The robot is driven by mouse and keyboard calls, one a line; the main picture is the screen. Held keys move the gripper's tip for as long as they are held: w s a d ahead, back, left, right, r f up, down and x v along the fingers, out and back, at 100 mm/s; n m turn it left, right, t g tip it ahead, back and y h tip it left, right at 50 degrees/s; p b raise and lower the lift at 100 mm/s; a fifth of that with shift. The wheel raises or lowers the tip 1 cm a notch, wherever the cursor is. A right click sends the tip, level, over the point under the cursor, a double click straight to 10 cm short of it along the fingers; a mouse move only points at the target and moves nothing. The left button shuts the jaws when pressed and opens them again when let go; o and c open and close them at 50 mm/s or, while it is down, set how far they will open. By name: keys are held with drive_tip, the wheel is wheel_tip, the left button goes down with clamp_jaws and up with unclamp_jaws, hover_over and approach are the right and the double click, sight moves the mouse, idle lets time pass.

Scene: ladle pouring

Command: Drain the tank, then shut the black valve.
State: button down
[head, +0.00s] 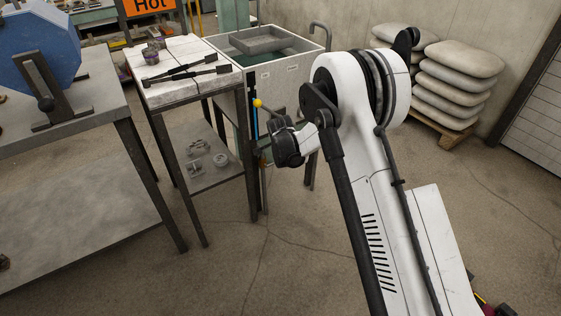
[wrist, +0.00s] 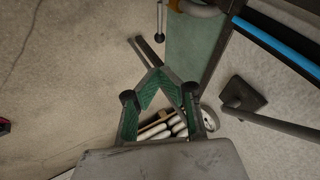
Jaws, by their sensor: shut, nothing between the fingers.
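The tank (head: 290,78) is a white open-topped box in the middle back of the head view, with dark green liquid inside. A yellow-knobbed lever (head: 258,103) sticks out at its front left. In the wrist view, a thin lever with a black ball end (wrist: 159,37) hangs at the top; I take it for the black valve's handle, but its body is cut off. My gripper (wrist: 156,74) is shut and empty, its green-padded fingers meeting at the tips, below and apart from that black ball. In the head view the fingers cannot be made out.
A blue level strip (wrist: 285,47) runs beside the tank's stand. A white-topped table (head: 180,55) with black tools stands left of the tank. A workbench (head: 60,115) holds a blue drum. Stacked sacks (head: 455,85) lie at the back right. Floor is open in front.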

drive_tip(key=b+x, duration=0.5)
drive_tip(key=x, duration=0.9)
drive_tip(key=shift+a+f, duration=0.15)
drive_tip(key=shift+f, duration=0.25)
drive_tip(key=shift+f, duration=0.1)
